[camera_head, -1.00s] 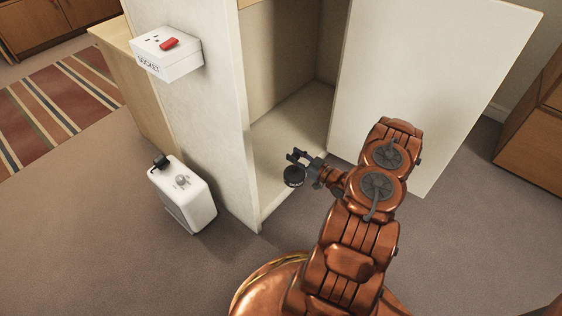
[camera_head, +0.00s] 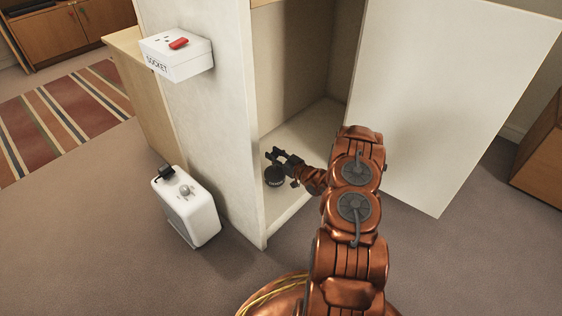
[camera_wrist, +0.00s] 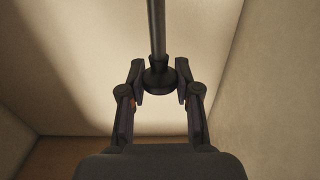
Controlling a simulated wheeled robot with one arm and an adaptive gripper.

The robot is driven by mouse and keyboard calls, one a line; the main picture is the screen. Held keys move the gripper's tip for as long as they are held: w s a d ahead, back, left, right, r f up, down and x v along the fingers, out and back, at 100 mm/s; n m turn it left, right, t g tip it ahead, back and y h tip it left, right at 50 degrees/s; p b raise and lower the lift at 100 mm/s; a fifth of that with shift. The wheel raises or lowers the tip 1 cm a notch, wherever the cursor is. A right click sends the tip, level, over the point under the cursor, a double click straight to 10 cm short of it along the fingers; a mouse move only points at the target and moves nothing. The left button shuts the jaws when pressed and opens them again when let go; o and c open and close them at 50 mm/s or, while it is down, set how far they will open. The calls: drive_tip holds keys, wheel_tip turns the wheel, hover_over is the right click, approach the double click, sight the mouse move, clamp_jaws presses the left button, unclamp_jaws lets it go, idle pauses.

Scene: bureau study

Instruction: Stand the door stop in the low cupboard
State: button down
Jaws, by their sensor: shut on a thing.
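The low cupboard (camera_head: 312,138) stands open, its pale floor and inner walls in view. The door stop (camera_head: 275,177), a dark round piece, hangs at my gripper (camera_head: 280,157), inside the cupboard opening near its left wall. In the wrist view my gripper (camera_wrist: 160,76) is shut on the door stop's dark knob (camera_wrist: 160,80), with a thin dark rod (camera_wrist: 157,28) running up from it. I cannot tell whether the door stop's underside touches the cupboard floor.
The cupboard door (camera_head: 445,95) is swung wide to the right of my arm. A white socket box (camera_head: 178,55) with a red switch juts from the cupboard's left side. A white appliance (camera_head: 187,207) stands on the carpet below it. Wooden furniture (camera_head: 540,165) stands at far right.

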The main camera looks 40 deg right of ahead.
sight(275, 171)
drive_tip(key=shift+w, duration=0.2)
drive_tip(key=shift+f+b, duration=1.1)
drive_tip(key=shift+f, duration=0.6)
drive_tip(key=c, duration=0.8)
unclamp_jaws()
drive_tip(key=shift+f, duration=0.15)
drive_tip(key=shift+s, duration=0.2)
drive_tip(key=shift+p+v, duration=2.15)
drive_tip(key=shift+v, duration=3.75)
